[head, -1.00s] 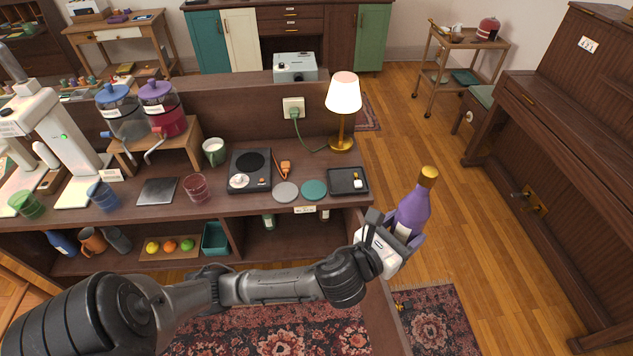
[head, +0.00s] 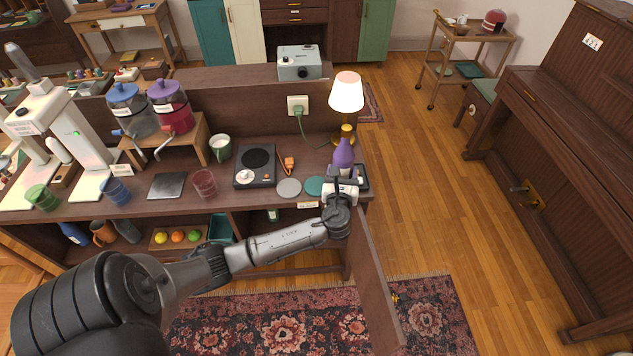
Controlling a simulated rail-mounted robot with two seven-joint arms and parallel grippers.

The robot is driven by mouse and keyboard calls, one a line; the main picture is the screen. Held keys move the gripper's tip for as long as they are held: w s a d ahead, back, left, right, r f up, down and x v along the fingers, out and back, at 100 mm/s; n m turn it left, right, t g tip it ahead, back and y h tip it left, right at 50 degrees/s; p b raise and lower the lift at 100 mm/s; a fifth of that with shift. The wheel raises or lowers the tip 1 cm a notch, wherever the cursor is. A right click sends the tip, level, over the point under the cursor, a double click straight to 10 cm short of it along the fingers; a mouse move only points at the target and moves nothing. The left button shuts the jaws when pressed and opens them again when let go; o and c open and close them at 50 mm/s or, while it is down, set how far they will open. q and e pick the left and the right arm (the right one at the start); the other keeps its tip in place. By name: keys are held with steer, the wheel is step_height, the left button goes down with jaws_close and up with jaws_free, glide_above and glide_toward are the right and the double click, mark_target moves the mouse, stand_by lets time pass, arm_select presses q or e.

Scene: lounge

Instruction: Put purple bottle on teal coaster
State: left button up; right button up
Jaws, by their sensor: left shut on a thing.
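The purple bottle (head: 343,155) with a gold cap stands upright in my left gripper (head: 343,175), which is shut on it. The bottle appears over the black tray at the right end of the counter; I cannot tell whether its base touches anything, since the gripper hides it. The teal coaster (head: 314,186) lies flat on the counter just left of the gripper, with its top bare. My right gripper does not show.
A grey coaster (head: 289,188) lies left of the teal one. The black tray (head: 361,183) is partly hidden by the gripper. A lit lamp (head: 346,92) stands behind the bottle. A hot plate (head: 255,165) and a red glass (head: 204,184) stand further left.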

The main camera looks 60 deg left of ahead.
arm_select(q)
steer(key=a+f, duration=0.2)
steer(key=a, duration=0.1)
steer(key=s+a+f+b, duration=0.1)
steer(key=a+f, duration=0.1)
steer(key=a, duration=0.2)
steer(key=s+a+f, duration=0.1)
steer(key=a+f, duration=0.1)
steer(key=a, duration=0.1)
steer(key=shift+s+a+f+b, duration=0.1)
steer(key=shift+s+a+b, duration=0.1)
steer(key=shift+b, duration=0.2)
steer(key=shift+f+b, duration=0.65)
steer(key=shift+f, duration=1.35)
steer(key=shift+f, duration=0.2)
steer(key=o, duration=1.4)
steer(key=shift+c, duration=0.2)
